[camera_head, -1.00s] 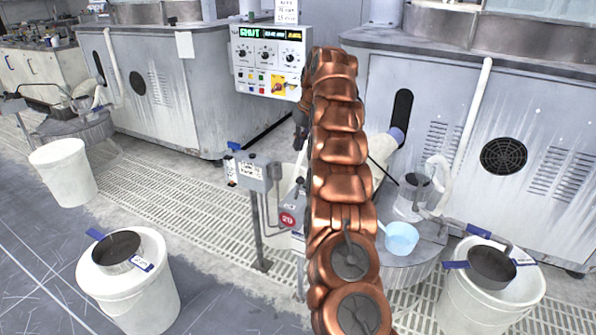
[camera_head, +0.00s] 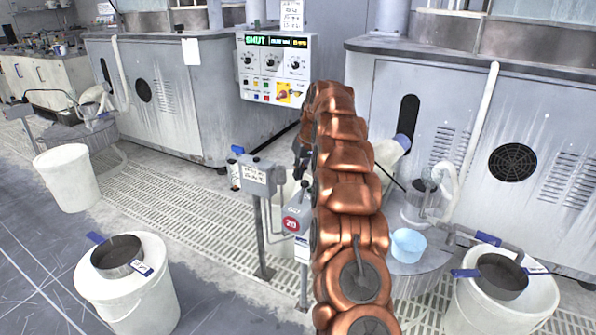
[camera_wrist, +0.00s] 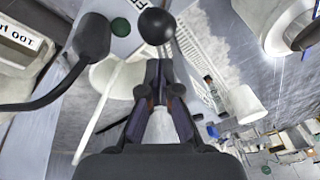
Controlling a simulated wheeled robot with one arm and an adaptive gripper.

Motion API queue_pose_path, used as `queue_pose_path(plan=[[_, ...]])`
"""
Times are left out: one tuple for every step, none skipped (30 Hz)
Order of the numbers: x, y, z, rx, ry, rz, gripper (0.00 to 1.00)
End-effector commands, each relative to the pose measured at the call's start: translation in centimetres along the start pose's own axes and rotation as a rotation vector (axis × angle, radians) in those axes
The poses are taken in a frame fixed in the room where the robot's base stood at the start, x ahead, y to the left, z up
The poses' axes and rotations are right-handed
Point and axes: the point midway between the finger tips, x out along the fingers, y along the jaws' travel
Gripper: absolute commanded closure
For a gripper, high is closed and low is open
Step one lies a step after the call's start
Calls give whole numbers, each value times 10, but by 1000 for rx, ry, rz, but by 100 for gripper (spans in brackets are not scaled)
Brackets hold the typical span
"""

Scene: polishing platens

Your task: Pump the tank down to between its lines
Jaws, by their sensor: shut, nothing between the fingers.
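My gripper (camera_head: 300,163) is mostly behind my copper arm in the head view, near the post-mounted boxes. In the wrist view its fingers (camera_wrist: 159,68) are together and empty, just short of a black ball knob (camera_wrist: 156,26). I cannot tell whether they touch it. A green button (camera_wrist: 121,27) sits left of the knob. A grey box with a label (camera_head: 255,175) and a box with a red round sign (camera_head: 292,223) stand on posts. A clear cylindrical vessel (camera_head: 424,192) stands on a drum at the right. No level lines are readable.
A white bucket with a dark pan (camera_head: 135,295) stands front left, another (camera_head: 548,300) front right. A pale blue bowl (camera_head: 408,245) rests near the vessel. Open floor grating (camera_head: 190,205) lies at left.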

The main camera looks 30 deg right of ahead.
Motion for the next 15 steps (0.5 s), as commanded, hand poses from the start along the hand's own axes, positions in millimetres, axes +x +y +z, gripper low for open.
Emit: queue_pose_path(plan=[[-1, 0, 4, 0, 1, 0, 100], [-1, 0, 5, 0, 1, 1, 100], [-2, 1, 8, 1, 1, 1, 100], [-2, 1, 9, 1, 0, 1, 100], [-3, 1, 11, 1, 0, 1, 100], [-3, 1, 13, 1, 0, 1, 100], [-4, 1, 15, 1, 1, 1, 100], [-5, 0, 16, 0, 1, 1, 100], [-6, 0, 17, 0, 3, 2, 100], [-7, 0, 18, 0, 3, 2, 100], [-7, 0, 19, 0, 3, 2, 100], [-8, 0, 20, 0, 3, 2, 100], [-8, 0, 21, 0, 3, 2, 100], [-8, 0, 21, 0, 3, 2, 100], [-8, 0, 22, 0, 3, 2, 100]])
